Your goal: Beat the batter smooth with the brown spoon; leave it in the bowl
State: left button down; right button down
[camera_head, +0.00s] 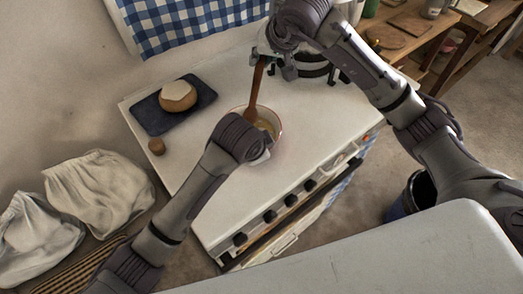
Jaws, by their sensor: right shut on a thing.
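The brown spoon (255,88) stands steeply in the bowl (279,120), its lower end down in the pale yellowish batter (264,126). My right gripper (262,58) is shut on the top of the spoon's handle, above and behind the bowl. The bowl stands on the white stove top. My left gripper (262,157) is at the bowl's near side, mostly hidden under its own wrist. I cannot tell whether its fingers are open or touch the bowl. The near left part of the bowl is hidden by my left wrist.
A pot on a dark stand (314,66) is behind my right gripper. The white stove top (315,120) is clear to the right.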

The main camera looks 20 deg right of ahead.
aim_at(260, 72)
jog(key=shift+s+a+f, duration=0.1)
jog(key=shift+s+f, duration=0.05)
jog(key=shift+f, duration=0.65)
jog(key=shift+s+a+f, duration=0.1)
jog(key=shift+f, duration=0.65)
jog(key=shift+f, duration=0.1)
jog(key=shift+f, duration=1.35)
jog(key=shift+f, duration=0.15)
jog(key=shift+f, duration=0.55)
jog(key=shift+a, duration=0.1)
